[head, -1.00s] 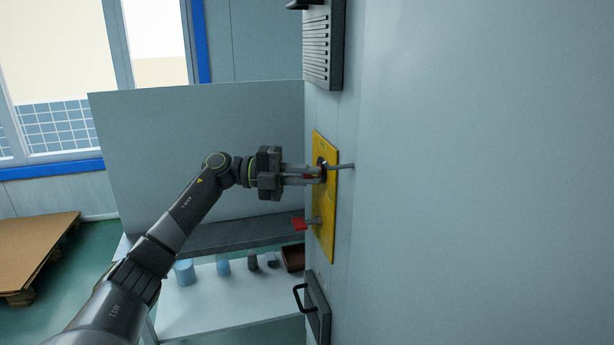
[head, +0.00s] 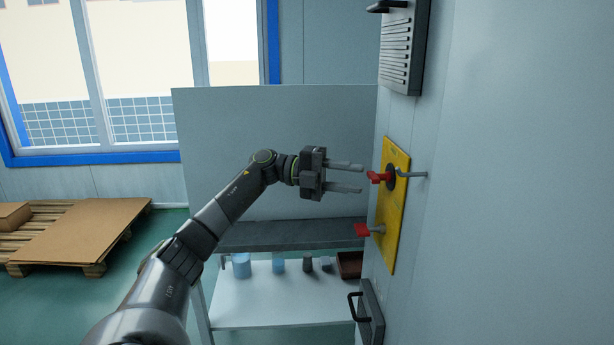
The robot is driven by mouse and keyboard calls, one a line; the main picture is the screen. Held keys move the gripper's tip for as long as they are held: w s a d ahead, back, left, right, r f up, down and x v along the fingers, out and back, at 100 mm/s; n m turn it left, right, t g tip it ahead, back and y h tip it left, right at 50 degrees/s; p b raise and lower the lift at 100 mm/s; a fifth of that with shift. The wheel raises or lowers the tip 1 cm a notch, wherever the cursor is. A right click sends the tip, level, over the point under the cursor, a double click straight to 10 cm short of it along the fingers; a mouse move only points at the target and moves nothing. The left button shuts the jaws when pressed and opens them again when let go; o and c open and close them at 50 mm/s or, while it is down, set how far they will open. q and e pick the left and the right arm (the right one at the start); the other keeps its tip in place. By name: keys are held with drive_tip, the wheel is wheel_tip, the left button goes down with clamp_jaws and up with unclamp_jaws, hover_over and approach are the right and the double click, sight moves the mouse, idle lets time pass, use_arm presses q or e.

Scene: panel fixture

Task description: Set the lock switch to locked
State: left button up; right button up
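A yellow plate (head: 391,225) is mounted on the grey wall panel. Its upper red switch handle (head: 379,178) sits on a dark round base and points out to the left. A lower red handle (head: 363,230) sits on a grey stem near the plate's lower part. I cannot tell which handle is the lock switch from any label. My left gripper (head: 361,178) is open and empty, with its two fingers pointing at the upper handle from the left, just short of it. My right gripper is not in view.
A grey rod (head: 412,175) sticks out beside the plate. A vented box (head: 402,50) is above, and a black-handled drawer or door (head: 371,315) below. A shelf (head: 270,302) with several small containers stands behind my arm. A pallet (head: 80,232) lies at left.

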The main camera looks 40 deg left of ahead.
use_arm(q)
drive_tip(key=b+v, duration=0.1)
drive_tip(key=v, duration=1.1)
